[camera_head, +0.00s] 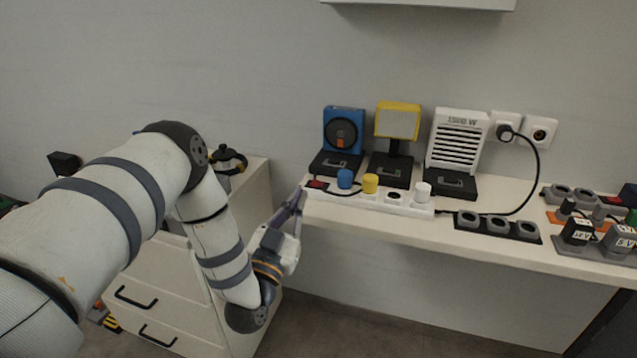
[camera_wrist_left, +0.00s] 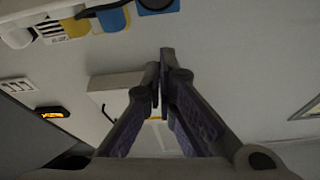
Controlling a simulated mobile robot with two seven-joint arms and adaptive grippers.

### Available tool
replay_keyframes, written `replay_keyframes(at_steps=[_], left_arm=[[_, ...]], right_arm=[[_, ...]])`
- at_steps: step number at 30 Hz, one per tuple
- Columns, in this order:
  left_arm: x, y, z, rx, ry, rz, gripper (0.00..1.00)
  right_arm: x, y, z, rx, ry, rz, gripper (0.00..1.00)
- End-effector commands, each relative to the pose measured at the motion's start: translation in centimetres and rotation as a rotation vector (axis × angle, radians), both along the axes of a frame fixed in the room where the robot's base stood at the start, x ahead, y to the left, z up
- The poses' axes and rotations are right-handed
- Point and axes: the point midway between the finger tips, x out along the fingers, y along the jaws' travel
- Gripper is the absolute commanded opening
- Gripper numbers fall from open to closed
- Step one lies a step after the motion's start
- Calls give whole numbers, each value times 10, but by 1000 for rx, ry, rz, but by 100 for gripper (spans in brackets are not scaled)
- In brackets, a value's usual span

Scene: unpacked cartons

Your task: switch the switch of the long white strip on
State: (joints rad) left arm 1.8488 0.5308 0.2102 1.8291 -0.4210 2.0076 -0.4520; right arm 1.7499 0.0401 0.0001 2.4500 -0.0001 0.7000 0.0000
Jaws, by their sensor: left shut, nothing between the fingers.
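The long white strip (camera_head: 408,206) lies along the front of the white counter. Its red switch (camera_head: 317,184) is at the strip's left end; whether it is lit or which way it is tipped is too small to tell. A blue plug (camera_head: 345,179), a yellow plug (camera_head: 370,183) and a white plug (camera_head: 423,191) sit in the strip. My left gripper (camera_head: 301,192) is shut and empty, its fingertips by the counter's left front corner, just left of the switch. Contact cannot be told. The shut fingers also show in the left wrist view (camera_wrist_left: 167,62). My right gripper is not in view.
Behind the strip stand a blue fan (camera_head: 343,131), a yellow-framed lamp (camera_head: 397,121) and a white heater (camera_head: 458,140). A dark strip (camera_head: 498,226) with a black cable lies to the right. A drawer cabinet (camera_head: 170,285) stands below left, behind my arm.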

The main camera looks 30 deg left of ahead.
Motion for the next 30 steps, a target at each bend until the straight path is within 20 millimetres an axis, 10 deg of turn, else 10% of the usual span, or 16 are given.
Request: replay_keyframes(at_steps=[10, 23, 30], left_arm=[[12, 0, -3, 0, 11, -6, 0], [96, 18, 33, -1, 1, 0, 0], [92, 22, -6, -2, 8, -1, 0]], right_arm=[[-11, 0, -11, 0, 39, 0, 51], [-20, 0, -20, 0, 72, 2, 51], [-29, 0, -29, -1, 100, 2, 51]])
